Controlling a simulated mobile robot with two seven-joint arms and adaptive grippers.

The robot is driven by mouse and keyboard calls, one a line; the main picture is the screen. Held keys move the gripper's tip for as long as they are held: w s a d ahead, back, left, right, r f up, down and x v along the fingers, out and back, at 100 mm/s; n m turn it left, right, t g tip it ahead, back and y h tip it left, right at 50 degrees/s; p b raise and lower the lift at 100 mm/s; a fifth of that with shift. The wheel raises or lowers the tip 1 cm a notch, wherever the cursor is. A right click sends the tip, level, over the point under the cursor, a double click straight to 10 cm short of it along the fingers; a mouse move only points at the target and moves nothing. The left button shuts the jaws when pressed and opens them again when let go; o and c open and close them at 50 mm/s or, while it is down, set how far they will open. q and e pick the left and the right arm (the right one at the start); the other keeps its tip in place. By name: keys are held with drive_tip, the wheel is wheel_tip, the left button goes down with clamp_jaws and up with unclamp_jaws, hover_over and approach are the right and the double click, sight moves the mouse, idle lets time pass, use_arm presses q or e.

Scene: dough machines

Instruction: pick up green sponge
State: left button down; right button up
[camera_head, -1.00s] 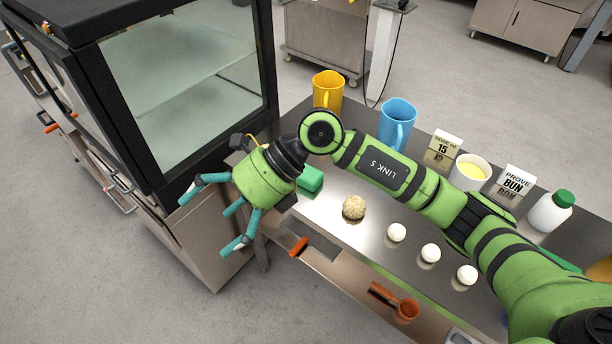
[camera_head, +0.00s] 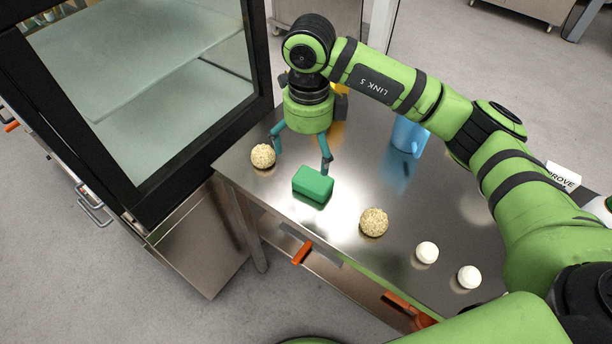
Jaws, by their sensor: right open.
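The green sponge (camera_head: 313,185) is a small block lying flat on the steel table. My right gripper (camera_head: 301,166) points down over the table, just behind the sponge, with its teal fingers spread apart and nothing between them. One finger comes down close to the sponge's far edge; I cannot tell whether it touches. The other finger is to the left, near a seeded ball (camera_head: 263,156). My left gripper is not in view.
A second seeded ball (camera_head: 373,222) lies right of the sponge, with white dough balls (camera_head: 427,252) beyond it. A blue pitcher (camera_head: 408,137) stands behind. A glass-fronted cabinet (camera_head: 150,90) rises at the left. The steel table (camera_head: 330,232) is bare in front of the sponge.

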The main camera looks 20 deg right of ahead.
sight(310, 183)
drive_tip(key=f+b, duration=0.1)
drive_tip(key=f, duration=0.1)
drive_tip(key=s+f+b, duration=0.1)
drive_tip(key=f, duration=0.1)
drive_tip(key=shift+s, duration=0.1)
wheel_tip(310, 183, down, 6)
drive_tip(key=shift+d+f+p, duration=0.1)
drive_tip(key=shift+p, duration=0.6)
drive_tip(key=shift+f, duration=0.1)
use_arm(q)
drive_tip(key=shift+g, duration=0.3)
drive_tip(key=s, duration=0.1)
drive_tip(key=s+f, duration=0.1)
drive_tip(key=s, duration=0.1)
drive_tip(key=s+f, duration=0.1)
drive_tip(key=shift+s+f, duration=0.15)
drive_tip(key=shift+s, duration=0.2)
use_arm(e)
drive_tip(key=c, duration=1)
